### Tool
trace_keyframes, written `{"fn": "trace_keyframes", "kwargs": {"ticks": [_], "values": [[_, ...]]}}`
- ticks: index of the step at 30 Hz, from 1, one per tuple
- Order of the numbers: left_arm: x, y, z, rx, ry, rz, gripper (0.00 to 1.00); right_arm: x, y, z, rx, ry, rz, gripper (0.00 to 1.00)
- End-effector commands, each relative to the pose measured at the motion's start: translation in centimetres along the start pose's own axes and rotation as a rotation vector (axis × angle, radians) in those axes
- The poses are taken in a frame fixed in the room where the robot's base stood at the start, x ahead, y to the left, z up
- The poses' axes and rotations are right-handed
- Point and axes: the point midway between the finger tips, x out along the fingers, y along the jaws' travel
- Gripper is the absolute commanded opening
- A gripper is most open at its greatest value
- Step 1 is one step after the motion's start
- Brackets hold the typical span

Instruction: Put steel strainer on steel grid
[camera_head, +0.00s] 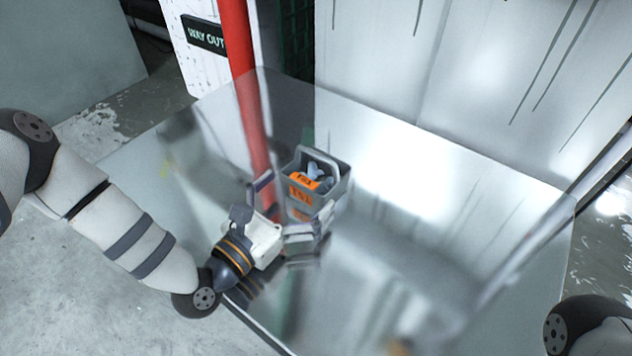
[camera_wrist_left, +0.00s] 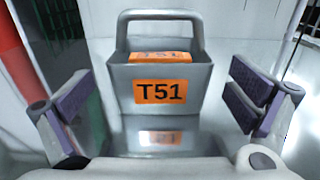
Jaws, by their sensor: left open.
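A grey box-shaped container with an upright loop handle (camera_head: 325,201) stands on the shiny metal table. In the left wrist view the container (camera_wrist_left: 188,76) is straight ahead, with an orange T51 label on its front. My left gripper (camera_head: 290,208) is open, its fingers spread on either side of the container's near face. It also shows in the left wrist view (camera_wrist_left: 165,105), with nothing held between the fingers. I cannot make out a separate steel strainer or steel grid. My right gripper is out of view; only part of my right arm shows at bottom right.
The reflective table (camera_head: 450,240) has clear room right of the container. Inside the container lie an orange-labelled item and bluish-grey pieces (camera_head: 318,171). A red pole (camera_head: 240,50) rises behind the table at left, near a "WAY OUT" sign (camera_head: 204,34). Pale panels stand along the back.

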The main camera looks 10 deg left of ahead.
Motion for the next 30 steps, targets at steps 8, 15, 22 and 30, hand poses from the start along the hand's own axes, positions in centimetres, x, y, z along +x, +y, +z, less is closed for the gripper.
{"fn": "trace_keyframes", "kwargs": {"ticks": [8,15,22,30], "values": [[4.5,0.0,-0.1,0.002,0.000,-0.002,1.00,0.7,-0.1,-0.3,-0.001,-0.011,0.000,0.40],[5.6,0.0,0.1,0.001,0.002,0.000,1.00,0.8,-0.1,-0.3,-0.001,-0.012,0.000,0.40],[5.5,0.0,0.1,0.001,0.002,0.000,0.61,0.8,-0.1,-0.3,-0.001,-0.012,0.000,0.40],[5.5,0.0,0.1,0.002,0.001,0.000,0.45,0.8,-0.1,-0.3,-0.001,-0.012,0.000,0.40]]}}
